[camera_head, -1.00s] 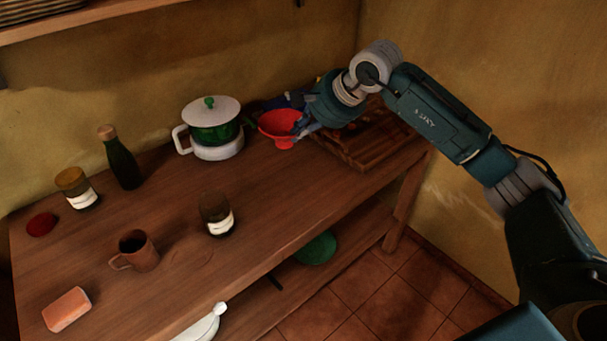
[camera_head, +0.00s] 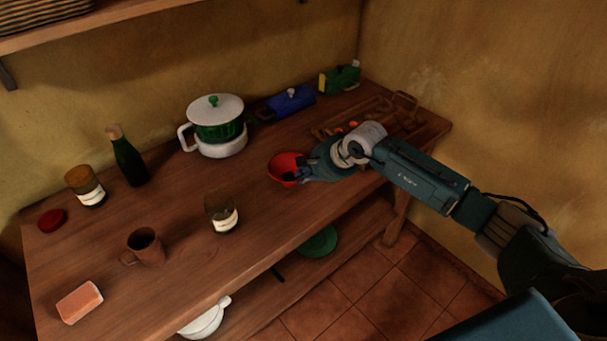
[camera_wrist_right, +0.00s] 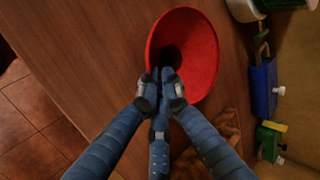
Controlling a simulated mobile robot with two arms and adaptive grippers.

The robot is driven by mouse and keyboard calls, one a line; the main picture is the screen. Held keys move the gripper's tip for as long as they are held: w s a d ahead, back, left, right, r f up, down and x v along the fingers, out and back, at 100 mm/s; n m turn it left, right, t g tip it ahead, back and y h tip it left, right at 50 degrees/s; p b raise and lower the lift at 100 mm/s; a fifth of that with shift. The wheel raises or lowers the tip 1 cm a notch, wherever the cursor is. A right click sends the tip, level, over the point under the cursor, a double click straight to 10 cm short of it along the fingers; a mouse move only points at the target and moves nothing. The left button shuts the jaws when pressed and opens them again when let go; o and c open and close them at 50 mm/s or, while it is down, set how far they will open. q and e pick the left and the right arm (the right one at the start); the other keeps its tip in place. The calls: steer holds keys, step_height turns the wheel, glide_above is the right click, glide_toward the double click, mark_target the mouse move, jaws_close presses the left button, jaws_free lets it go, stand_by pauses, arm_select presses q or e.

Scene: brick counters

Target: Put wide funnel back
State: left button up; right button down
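The red wide funnel (camera_head: 284,166) is at the front-right part of the wooden counter, with its wide mouth facing up. It also shows in the right wrist view (camera_wrist_right: 196,48). My right gripper (camera_head: 301,176) reaches it from the right. In the wrist view its blue fingers (camera_wrist_right: 167,78) come together on the funnel's near rim and hold it. The funnel's lower part is hidden, and I cannot tell whether it is clear of the counter. My left gripper is not in view.
A green pot (camera_head: 217,132) stands behind the funnel. A blue box (camera_head: 291,101) and a green box (camera_head: 340,79) are at the back. A wooden tray (camera_head: 425,129) lies right. A jar (camera_head: 221,214), mug (camera_head: 146,247) and bottle (camera_head: 129,160) stand left. A lower shelf holds a green item (camera_head: 319,243).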

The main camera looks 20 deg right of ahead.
steer(key=shift+f, duration=0.15)
steer(key=c, duration=2)
jaws_free()
steer(key=shift+r, duration=0.3)
steer(key=shift+s+d+r, duration=0.15)
steer(key=shift+d+r, duration=0.05)
steer(key=shift+b+v, duration=1.4)
steer(key=shift+v, duration=4.3)
